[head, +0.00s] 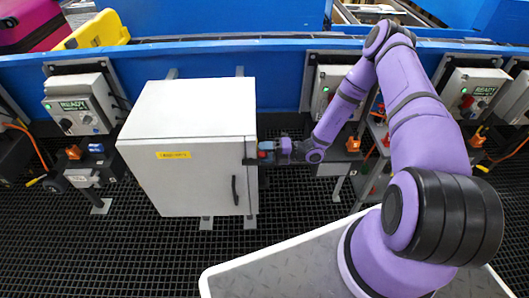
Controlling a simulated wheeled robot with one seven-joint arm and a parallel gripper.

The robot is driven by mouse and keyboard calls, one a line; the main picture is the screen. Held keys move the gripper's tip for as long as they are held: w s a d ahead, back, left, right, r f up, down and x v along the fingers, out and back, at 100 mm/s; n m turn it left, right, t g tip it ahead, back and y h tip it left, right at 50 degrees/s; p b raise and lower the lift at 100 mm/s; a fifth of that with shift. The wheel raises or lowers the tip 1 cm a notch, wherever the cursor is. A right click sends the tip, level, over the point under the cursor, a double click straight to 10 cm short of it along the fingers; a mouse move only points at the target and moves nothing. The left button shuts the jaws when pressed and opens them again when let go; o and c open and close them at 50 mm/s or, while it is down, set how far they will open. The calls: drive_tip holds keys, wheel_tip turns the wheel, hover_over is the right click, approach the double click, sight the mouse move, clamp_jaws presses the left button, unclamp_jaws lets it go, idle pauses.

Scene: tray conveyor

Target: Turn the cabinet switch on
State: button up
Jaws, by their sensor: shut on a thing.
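The light grey cabinet (180,188) stands left of centre in the head view, with its door closed, a black door handle (235,190) and a yellow label. My gripper (267,150) is at the cabinet's right side, reaching in from the right. It is shut on the cabinet switch (252,160), a small dark part at the cabinet's right edge. The gripper and forearm hide most of the switch, so I cannot tell its position.
A blue conveyor frame (280,65) runs behind the cabinet. Control boxes with READY labels stand left (75,108) and right (470,92). Dark grating (165,235) covers the floor. A yellow bin (95,32) and a magenta case (35,25) are at the upper left.

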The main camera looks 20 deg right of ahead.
drive_tip(key=o, duration=0.9)
drive_tip(key=shift+d, duration=0.1)
drive_tip(key=v, duration=1)
drive_tip(key=shift+s+d, duration=0.1)
drive_tip(key=shift+d, duration=0.25)
